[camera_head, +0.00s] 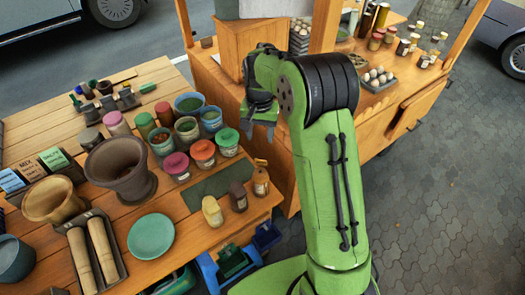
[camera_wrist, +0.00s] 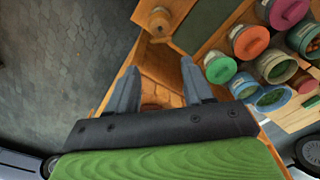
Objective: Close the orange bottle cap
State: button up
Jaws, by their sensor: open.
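The small orange bottle (camera_head: 261,184) stands upright near the right edge of the wooden table. Its top looks orange-brown, but it is too small to tell how the cap sits. In the wrist view, the orange bottle (camera_wrist: 158,24) shows at the top, beyond my fingertips and roughly in line with the gap between them. My gripper (camera_wrist: 160,72) is open and empty.
A brown bottle (camera_head: 238,197) and a yellow bottle (camera_head: 212,211) stand left of the orange one, in front of a dark green mat (camera_head: 212,182). Jars with pink (camera_head: 176,164) and green (camera_head: 228,137) lids crowd behind the mat. A clay mortar (camera_head: 120,168) stands farther left.

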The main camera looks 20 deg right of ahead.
aim_at(261, 163)
jog(key=f, duration=1.2)
jog(key=shift+w+d+f, duration=0.15)
jog(key=shift+w, duration=0.15)
grip_shut()
